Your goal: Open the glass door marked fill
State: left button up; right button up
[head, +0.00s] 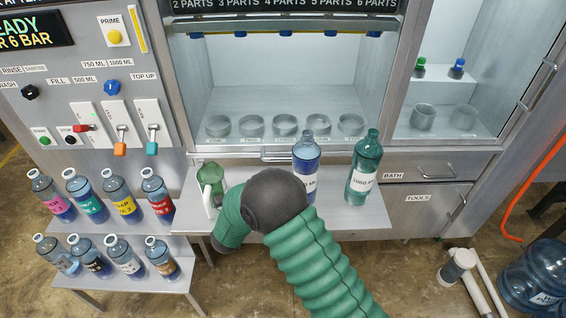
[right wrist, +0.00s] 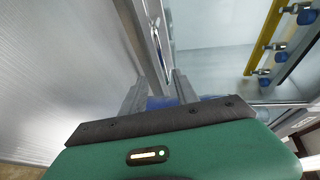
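The wide glass front (head: 285,85) of the filling cabinet looks shut in the head view, with several round cups behind it. I cannot read a fill mark on it. A metal bar handle (head: 290,157) runs along its lower edge. My right arm crosses in front, and its gripper is hidden in the head view. In the right wrist view my right gripper (right wrist: 160,78) is open, its two grey fingers apart. A metal handle bar (right wrist: 157,42) shows just ahead, in line with the gap between the fingers. I cannot tell whether they touch. My left gripper is not in view.
A shelf (head: 340,218) below the glass holds a green jug (head: 210,177), a blue bottle (head: 305,160) and a green bottle (head: 364,165), close to my arm. Several labelled bottles stand on the left rack (head: 190,232). A control panel (head: 60,110) is at left.

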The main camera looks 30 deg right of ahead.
jog(key=x, duration=1.1)
jog(key=shift+w+d, duration=0.15)
jog(key=shift+w, duration=0.2)
jog(key=shift+d, duration=0.25)
jog(key=shift+a+r, duration=0.1)
jog(key=shift+a, duration=0.25)
jog(key=c, duration=0.7)
grip_shut()
jog(key=shift+s+d, duration=0.1)
jog(key=shift+s, duration=0.05)
